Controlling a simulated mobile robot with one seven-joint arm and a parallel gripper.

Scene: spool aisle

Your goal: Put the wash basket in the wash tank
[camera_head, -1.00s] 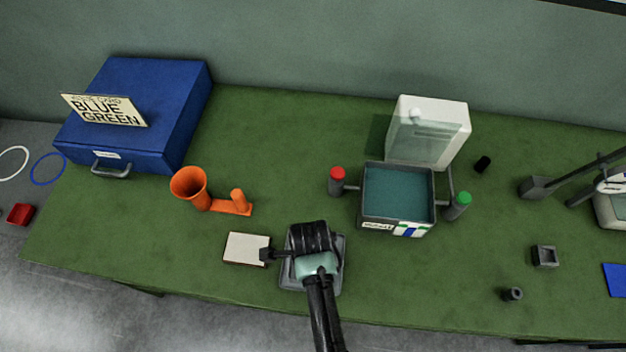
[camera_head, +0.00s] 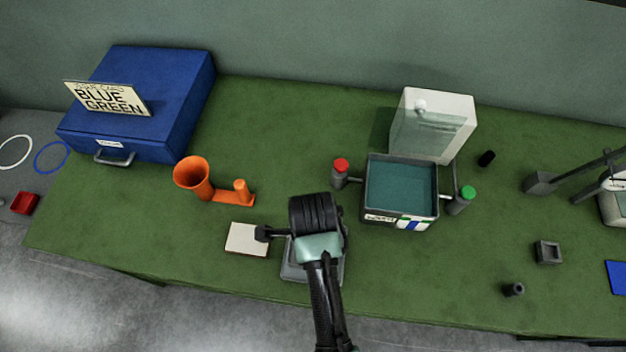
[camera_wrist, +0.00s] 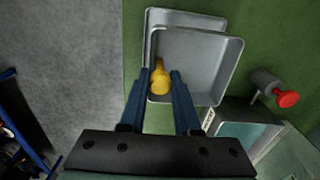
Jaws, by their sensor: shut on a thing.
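The wash basket (camera_wrist: 205,65) is a shallow grey metal pan with a yellow handle (camera_wrist: 159,80) at its near left edge. My gripper (camera_wrist: 160,88) has its blue fingers shut on this handle. A second grey tray (camera_wrist: 185,16) shows behind the basket, offset from it, and the basket seems to be above it. In the head view my gripper (camera_head: 316,215) hides most of the basket; grey edges show below it. The wash tank (camera_head: 401,218) is a grey open box with teal liquid, to the right of my gripper. It also shows in the wrist view (camera_wrist: 228,122).
A red-capped post (camera_head: 340,172) and a green-capped post (camera_head: 462,199) flank the tank. A pale panel (camera_head: 432,122) stands behind it. A white block (camera_head: 247,239) and an orange funnel piece (camera_head: 195,178) are on the left, near a blue case (camera_head: 150,95).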

